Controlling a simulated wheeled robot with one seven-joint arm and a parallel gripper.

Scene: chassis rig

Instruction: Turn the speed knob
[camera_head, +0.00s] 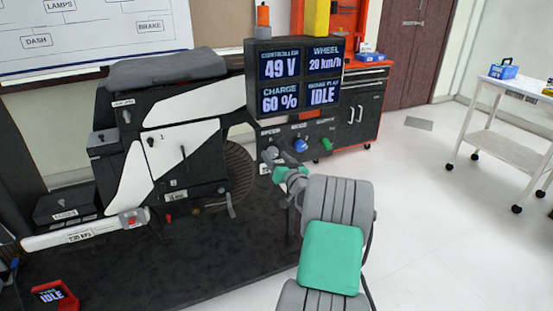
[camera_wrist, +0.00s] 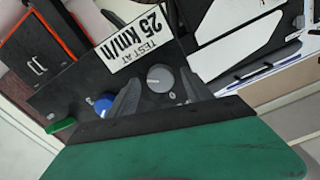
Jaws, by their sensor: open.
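The speed knob (camera_wrist: 159,78) is a round grey knob on a dark panel, the first in a row of three. In the wrist view it shows between the two fingers of my gripper (camera_wrist: 160,82), which are open and stand apart on either side of it. I cannot tell whether a finger touches it. A display (camera_head: 294,75) above reads 49 V, about 29 km/h, 60 % and IDLE.
A blue knob (camera_head: 300,145) and a green knob (camera_head: 326,143) sit close to the right on the same panel. A card (camera_wrist: 132,39) reads TEST AT 25 km/h. The scooter body (camera_head: 165,140) stands to the left. Open floor and a white cart (camera_head: 500,125) lie right.

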